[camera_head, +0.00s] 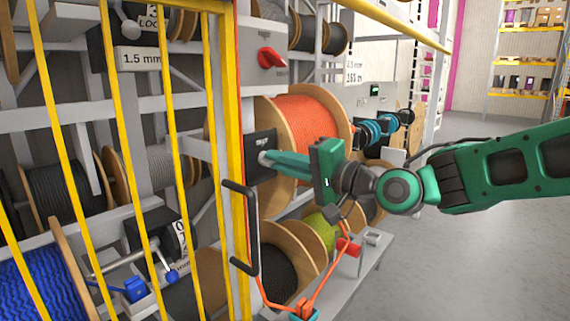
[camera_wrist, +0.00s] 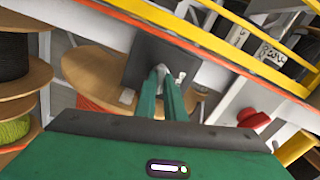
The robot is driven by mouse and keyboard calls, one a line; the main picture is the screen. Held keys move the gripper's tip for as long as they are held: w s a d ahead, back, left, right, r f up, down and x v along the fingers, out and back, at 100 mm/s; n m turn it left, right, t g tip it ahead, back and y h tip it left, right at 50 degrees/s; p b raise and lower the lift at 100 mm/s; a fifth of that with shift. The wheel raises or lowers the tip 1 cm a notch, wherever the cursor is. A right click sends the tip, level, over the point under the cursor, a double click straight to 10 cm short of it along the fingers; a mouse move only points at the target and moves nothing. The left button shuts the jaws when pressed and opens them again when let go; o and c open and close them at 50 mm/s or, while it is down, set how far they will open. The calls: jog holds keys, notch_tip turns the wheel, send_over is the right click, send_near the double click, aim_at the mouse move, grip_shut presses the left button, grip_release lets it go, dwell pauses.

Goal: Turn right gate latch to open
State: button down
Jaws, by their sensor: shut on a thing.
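The right gate latch is a dark plate (camera_head: 261,143) with a small light grey knob, mounted beside the yellow gate frame (camera_head: 229,120). My green gripper (camera_head: 267,158) reaches in from the right, its fingers level and closed on the latch knob. In the wrist view the dark plate (camera_wrist: 150,66) is straight ahead. There the fingertips (camera_wrist: 166,72) pinch the light grey knob (camera_wrist: 180,76), which is mostly hidden between them. The turn angle of the knob cannot be told. The yellow barred gate stands at the left, with a black handle (camera_head: 247,230) on its edge.
A large orange cable reel (camera_head: 308,115) is close behind my gripper. A red rotary switch (camera_head: 271,57) sits above the latch. Below are a red-handled tool (camera_head: 347,246) and orange cable on a grey ledge. Open floor lies to the right.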

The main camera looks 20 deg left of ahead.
jog(key=shift+w+r+m, duration=0.1)
jog(key=shift+m, duration=1.5)
jog(key=c, duration=1.8)
grip_release()
jog(key=shift+c, duration=0.2)
jog(key=shift+f, duration=0.2)
jog(key=shift+f, duration=0.15)
jog(key=shift+r, duration=0.2)
jog(key=v, duration=1.1)
